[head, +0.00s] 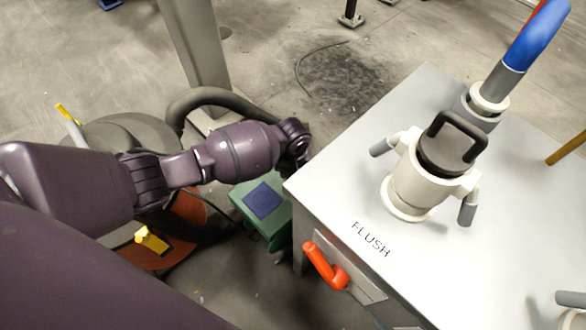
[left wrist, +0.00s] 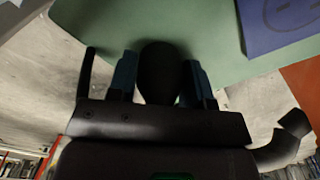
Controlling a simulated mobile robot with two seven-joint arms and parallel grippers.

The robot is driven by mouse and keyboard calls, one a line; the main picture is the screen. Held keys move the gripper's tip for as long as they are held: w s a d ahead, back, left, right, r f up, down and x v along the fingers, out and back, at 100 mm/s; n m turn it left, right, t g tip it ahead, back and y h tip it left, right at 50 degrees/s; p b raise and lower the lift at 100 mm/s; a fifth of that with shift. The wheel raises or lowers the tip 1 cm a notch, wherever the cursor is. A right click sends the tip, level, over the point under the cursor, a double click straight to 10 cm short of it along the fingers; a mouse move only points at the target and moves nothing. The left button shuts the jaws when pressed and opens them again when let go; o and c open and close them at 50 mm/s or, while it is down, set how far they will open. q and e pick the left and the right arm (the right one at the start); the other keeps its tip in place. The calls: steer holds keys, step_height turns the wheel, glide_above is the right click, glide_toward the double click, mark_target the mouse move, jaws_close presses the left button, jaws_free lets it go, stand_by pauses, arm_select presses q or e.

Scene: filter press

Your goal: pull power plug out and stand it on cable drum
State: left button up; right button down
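My left gripper (left wrist: 162,85) shows in the left wrist view, its two blue-grey fingers close on either side of a dark, rounded power plug (left wrist: 160,72). The fingers appear shut on it; the contact faces are hard to see. Beyond the plug is the green box (left wrist: 225,48), with a blue panel (left wrist: 285,18). In the head view the green box (head: 241,200) stands beside the table, its blue panel (head: 264,201) on top. There the left wrist hides the plug and fingers. The orange-brown cable drum (head: 185,207) is partly hidden under my left arm. My right gripper is out of view.
A grey table (head: 345,205) marked FLUSH fills the right, its edge close to my left wrist. It carries a cream valve housing (head: 412,192) with a black handle. An orange lever (head: 325,267) sticks out from its side. A grey post (head: 195,45) stands behind my arm.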

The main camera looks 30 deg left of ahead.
arm_select(q)
steer(key=o, duration=0.5)
steer(key=shift+c, duration=0.2)
steer(key=shift+r, duration=0.2)
step_height(320, 180, up, 10)
steer(key=p, duration=0.4)
steer(key=shift+w+f+p, duration=0.15)
steer(key=shift+f+p, duration=0.05)
steer(key=shift+p, duration=0.1)
steer(key=shift+r, duration=0.45)
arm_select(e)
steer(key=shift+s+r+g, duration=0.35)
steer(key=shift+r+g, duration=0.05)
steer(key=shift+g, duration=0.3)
